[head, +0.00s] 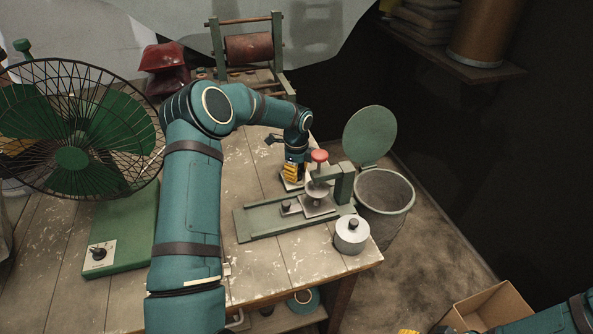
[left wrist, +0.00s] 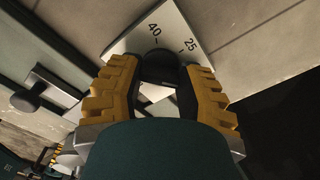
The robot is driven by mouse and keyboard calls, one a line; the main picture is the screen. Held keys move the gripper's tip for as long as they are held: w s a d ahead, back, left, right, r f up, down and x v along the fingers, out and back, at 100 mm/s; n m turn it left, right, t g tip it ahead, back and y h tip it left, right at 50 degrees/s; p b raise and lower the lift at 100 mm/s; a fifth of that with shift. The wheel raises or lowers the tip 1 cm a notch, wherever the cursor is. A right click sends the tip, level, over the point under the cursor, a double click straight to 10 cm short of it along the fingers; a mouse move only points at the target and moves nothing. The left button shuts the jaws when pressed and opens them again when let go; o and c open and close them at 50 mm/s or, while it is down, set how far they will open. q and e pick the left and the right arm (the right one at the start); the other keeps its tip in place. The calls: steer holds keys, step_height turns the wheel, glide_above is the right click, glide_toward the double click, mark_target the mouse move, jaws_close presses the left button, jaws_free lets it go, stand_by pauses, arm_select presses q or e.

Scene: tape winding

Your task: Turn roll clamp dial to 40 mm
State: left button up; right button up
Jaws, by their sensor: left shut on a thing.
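The dial's pale scale plate (left wrist: 175,25) carries the marks 40 and 25 in the left wrist view. The black dial knob (left wrist: 156,66) sits at the plate's edge, between my gripper's yellow fingers. My left gripper (head: 292,181) is shut on this knob, pointing down at the bench behind the green clamp fixture (head: 262,222). The knob is hidden by the gripper in the head view. I cannot tell which mark the dial points to. A yellow bit of what looks like my right gripper (head: 408,331) shows at the bottom edge, mostly out of frame.
The fixture has a red-topped press handle (head: 319,156). A lidded metal tin (head: 351,233) stands at the bench's right corner, beside a bin (head: 385,190). A green fan (head: 72,130) stands left. A roll stand (head: 247,48) is behind. An open cardboard box (head: 490,306) is bottom right.

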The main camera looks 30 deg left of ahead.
arm_select(q)
steer(key=n, duration=0.5)
steer(key=shift+p, duration=0.4)
steer(key=n, duration=0.6)
steer(key=shift+n, duration=0.3)
steer(key=n+p, duration=0.1)
steer(key=n, duration=0.4)
steer(key=shift+f, duration=0.1)
steer(key=n, duration=0.6)
steer(key=shift+p, duration=0.3)
steer(key=shift+s, duration=0.1)
steer(key=o, duration=1.2)
